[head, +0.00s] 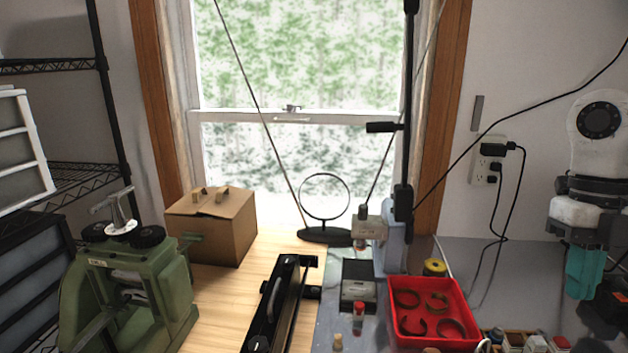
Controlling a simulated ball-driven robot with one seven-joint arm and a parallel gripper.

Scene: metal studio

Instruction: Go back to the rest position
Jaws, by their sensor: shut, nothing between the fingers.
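My gripper (582,290) hangs at the right edge of the head view, below my white and black arm. Its teal fingers point down and sit close together, shut with nothing held. It is over the grey metal bench top (525,270), to the right of the red tray and apart from it. The lower right of my arm is cut off by the frame edge.
A red tray (393,318) with several brown rings stands left of my gripper. A cable hangs from the wall outlet (485,160). A green machine (125,285) and cardboard box (215,225) are far left.

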